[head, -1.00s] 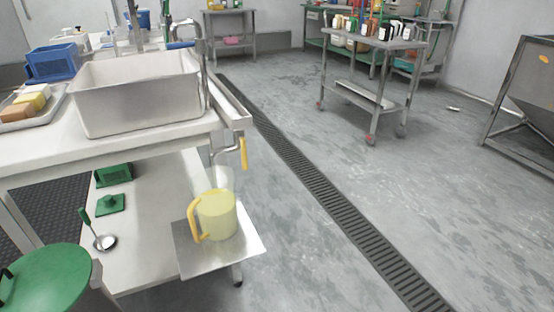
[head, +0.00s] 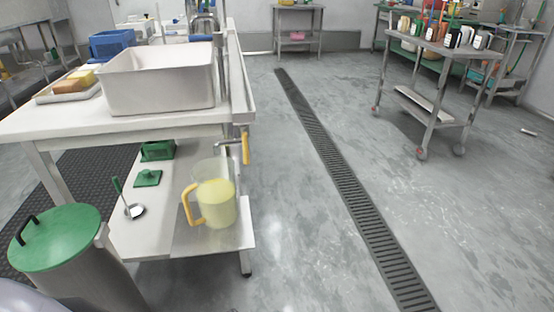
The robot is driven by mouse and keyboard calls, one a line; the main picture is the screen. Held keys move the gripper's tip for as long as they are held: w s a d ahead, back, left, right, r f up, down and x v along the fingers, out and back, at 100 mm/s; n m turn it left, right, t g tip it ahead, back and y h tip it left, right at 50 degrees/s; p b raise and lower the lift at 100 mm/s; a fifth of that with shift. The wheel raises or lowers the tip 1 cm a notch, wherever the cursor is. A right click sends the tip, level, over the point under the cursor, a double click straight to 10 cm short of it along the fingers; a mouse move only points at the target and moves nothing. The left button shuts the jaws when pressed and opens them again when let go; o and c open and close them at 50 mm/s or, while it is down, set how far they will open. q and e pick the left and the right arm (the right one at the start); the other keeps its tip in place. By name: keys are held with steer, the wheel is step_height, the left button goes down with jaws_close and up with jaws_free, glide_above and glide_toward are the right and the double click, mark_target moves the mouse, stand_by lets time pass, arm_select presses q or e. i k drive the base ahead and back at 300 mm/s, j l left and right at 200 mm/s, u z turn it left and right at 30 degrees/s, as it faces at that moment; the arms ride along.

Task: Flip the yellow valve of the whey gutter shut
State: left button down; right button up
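The yellow valve (head: 245,147) is a small lever that hangs down at the end of a short metal pipe, under the front end of the whey gutter (head: 241,95). The gutter is a narrow metal channel along the right side of the white table. Below and slightly left of the valve, a clear jug (head: 215,198) with a yellow handle holds pale yellow liquid. It stands on a metal shelf plate (head: 246,236). I cannot make out a stream between the spout and the jug. Neither of my grippers is in the head view.
A steel basin (head: 160,84) and a tray of blocks (head: 53,97) stand on the white table. A bin with a green lid (head: 56,238) is at the lower left. A wheeled cart (head: 440,95) stands at the upper right. The grey floor right of the gutter is clear, with a drain grate (head: 345,185).

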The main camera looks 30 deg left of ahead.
mark_target(246, 156)
steer(key=i+l, duration=0.1)
steer(key=l, duration=0.3)
steer(key=i+l+u, duration=0.1)
steer(key=l, duration=0.35)
steer(key=i+l, duration=0.1)
steer(key=l, duration=0.3)
steer(key=u, duration=0.05)
